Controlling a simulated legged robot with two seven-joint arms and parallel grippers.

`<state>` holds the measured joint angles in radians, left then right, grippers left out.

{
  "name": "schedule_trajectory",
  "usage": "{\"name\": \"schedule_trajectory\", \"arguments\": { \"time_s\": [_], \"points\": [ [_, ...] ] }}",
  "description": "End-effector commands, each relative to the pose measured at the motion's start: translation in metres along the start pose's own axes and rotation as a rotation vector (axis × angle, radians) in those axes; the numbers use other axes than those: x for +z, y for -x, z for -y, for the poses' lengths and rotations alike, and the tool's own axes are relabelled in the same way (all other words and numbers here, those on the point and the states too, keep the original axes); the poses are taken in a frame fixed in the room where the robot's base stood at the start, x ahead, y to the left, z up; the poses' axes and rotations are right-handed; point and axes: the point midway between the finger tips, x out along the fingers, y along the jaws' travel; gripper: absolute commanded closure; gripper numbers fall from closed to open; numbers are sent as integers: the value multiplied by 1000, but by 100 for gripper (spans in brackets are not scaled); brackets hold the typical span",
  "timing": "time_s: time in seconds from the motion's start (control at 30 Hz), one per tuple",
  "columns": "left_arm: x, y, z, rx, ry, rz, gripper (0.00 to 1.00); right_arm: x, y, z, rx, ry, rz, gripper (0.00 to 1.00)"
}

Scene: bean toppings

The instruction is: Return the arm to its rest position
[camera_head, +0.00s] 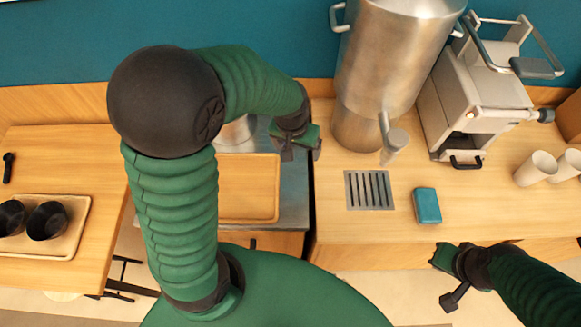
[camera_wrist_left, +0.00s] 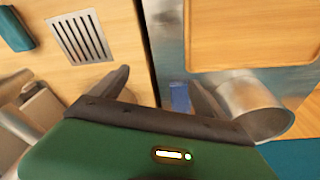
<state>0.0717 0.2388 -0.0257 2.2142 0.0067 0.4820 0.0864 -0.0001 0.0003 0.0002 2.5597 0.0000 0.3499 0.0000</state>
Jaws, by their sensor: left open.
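My left arm arches up in the head view, and its left gripper (camera_head: 302,151) hangs over the gap between the tray counter and the machine counter. The left wrist view shows its two dark fingers (camera_wrist_left: 160,90) spread apart with nothing held between them. A metal pot (camera_head: 236,134) is to its left, partly hidden behind my arm; it also shows beside the right-hand finger in the left wrist view (camera_wrist_left: 262,108). My right gripper (camera_head: 446,280) is at the lower right, in front of the counter edge, with its fingers apart and empty.
A large metal urn (camera_head: 385,70) with a spout stands close right of my left gripper. A steel machine (camera_head: 480,95), white cups (camera_head: 537,168), a drain grate (camera_head: 369,190) and a teal block (camera_head: 427,205) are further right. A tray (camera_head: 75,245) with dark bowls (camera_head: 47,221) is left.

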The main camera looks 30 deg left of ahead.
Motion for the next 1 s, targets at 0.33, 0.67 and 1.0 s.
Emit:
{"name": "schedule_trajectory", "arguments": {
  "time_s": [0.33, 0.67, 1.0],
  "points": [
    [94, 15, -20, 26, -190, -27, 15, 0, 0, 0, 0, 0, 0, 100],
    [94, 15, -20, 25, -187, -25, 15, 0, 0, 0, 0, 0, 0, 100],
    [93, 15, -20, 25, -186, -24, 15, 0, 0, 0, 0, 0, 0, 100]
  ]
}}
